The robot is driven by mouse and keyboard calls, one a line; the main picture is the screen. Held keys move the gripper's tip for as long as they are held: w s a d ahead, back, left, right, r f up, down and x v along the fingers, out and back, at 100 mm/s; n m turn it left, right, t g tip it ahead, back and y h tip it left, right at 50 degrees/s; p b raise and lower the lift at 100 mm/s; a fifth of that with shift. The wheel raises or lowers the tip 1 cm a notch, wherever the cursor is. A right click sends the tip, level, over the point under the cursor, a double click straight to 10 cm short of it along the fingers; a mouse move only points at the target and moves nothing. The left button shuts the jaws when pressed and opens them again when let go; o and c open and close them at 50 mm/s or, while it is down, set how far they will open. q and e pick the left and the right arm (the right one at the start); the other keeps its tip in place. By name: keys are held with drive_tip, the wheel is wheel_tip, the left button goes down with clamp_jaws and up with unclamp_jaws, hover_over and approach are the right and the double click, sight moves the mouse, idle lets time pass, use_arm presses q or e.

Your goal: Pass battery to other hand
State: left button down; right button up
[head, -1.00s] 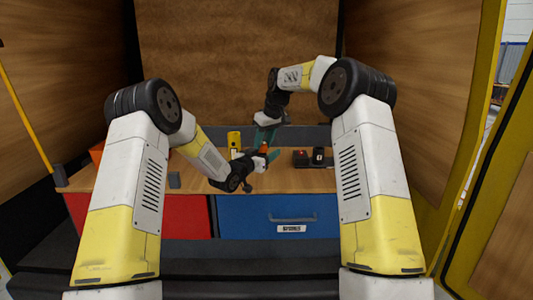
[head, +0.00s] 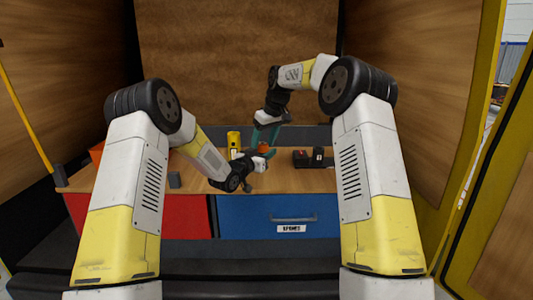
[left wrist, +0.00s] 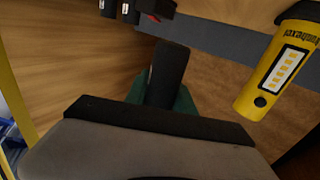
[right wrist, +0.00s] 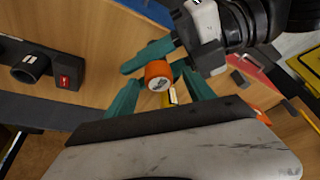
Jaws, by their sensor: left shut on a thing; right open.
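The battery, with an orange round end (right wrist: 158,75), is gripped by my left gripper (head: 266,153) above the bench. In the left wrist view a dark block (left wrist: 168,70), apparently the battery's body, stands between the green fingers (left wrist: 163,97). My right gripper (head: 266,134) comes down from above and is open. In the right wrist view its two green fingers (right wrist: 160,92) stand apart, one on each side of the orange end. I cannot tell whether they touch it.
A yellow lamp (head: 234,140) stands on the wooden bench behind the left gripper; it is large in the left wrist view (left wrist: 282,70). A black unit with a red switch (head: 300,158) sits right of the grippers. Red and blue drawers (head: 250,213) are below.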

drive_tip(key=v, duration=1.1)
drive_tip(key=s+r+m, duration=0.1)
drive_tip(key=s+r, duration=0.3)
drive_tip(key=s, duration=0.5)
drive_tip(key=s+d+f+m+t, duration=0.1)
drive_tip(key=s+d+f+m, duration=0.1)
drive_tip(key=s, duration=0.8)
drive_tip(key=s+d+f+m, duration=0.2)
drive_tip(key=s+f, duration=0.3)
drive_tip(key=s, duration=0.6)
drive_tip(key=s+d+f+m+t, duration=0.1)
drive_tip(key=s+d+f, duration=0.1)
drive_tip(key=s, duration=0.9)
drive_tip(key=shift+f+m+t, duration=0.3)
drive_tip(key=shift+f+m, duration=0.1)
drive_tip(key=shift+f, duration=0.4)
